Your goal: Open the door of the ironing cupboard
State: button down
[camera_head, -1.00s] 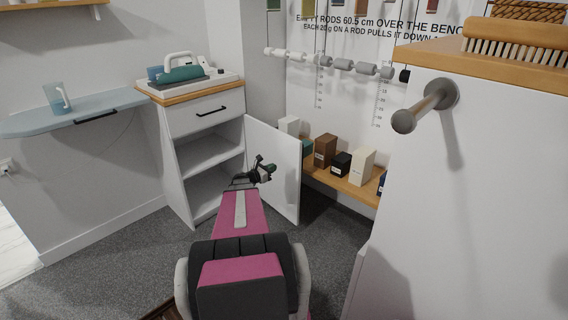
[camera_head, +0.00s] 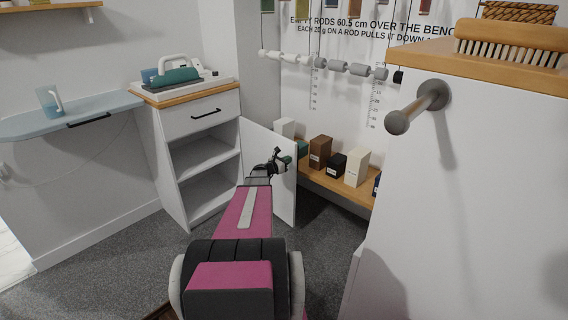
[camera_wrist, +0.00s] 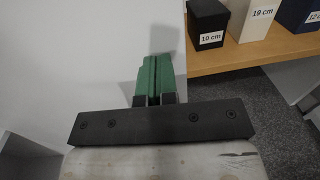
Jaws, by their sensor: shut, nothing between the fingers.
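The ironing cupboard (camera_head: 176,140) is a white unit with a drawer on top and open shelves below. Its white door (camera_head: 284,199) stands wide open, swung out to the right, with the shelves exposed. My gripper (camera_head: 287,161) is in front of the inner face of the door, near its free edge. In the wrist view its green fingertips (camera_wrist: 154,72) are pressed together with nothing between them. A pale flat surface (camera_wrist: 90,60), seemingly the door, lies behind them. I cannot tell whether the fingers touch it. The door's handle is not visible.
An iron (camera_head: 177,74) stands on the cupboard top. A blue ironing board (camera_head: 75,115) is at left. A wooden bench (camera_head: 335,188) with several labelled blocks lies just right of the door. A tall white unit (camera_head: 470,200) with a protruding knob fills the right. Carpet is open in front.

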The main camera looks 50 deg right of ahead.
dwell(0.3)
jog(key=d+n+t, duration=0.1)
jog(key=d, duration=0.8)
jog(key=shift+s+d+t, duration=0.3)
jog(key=shift+t, duration=0.1)
jog(key=shift+a, duration=0.15)
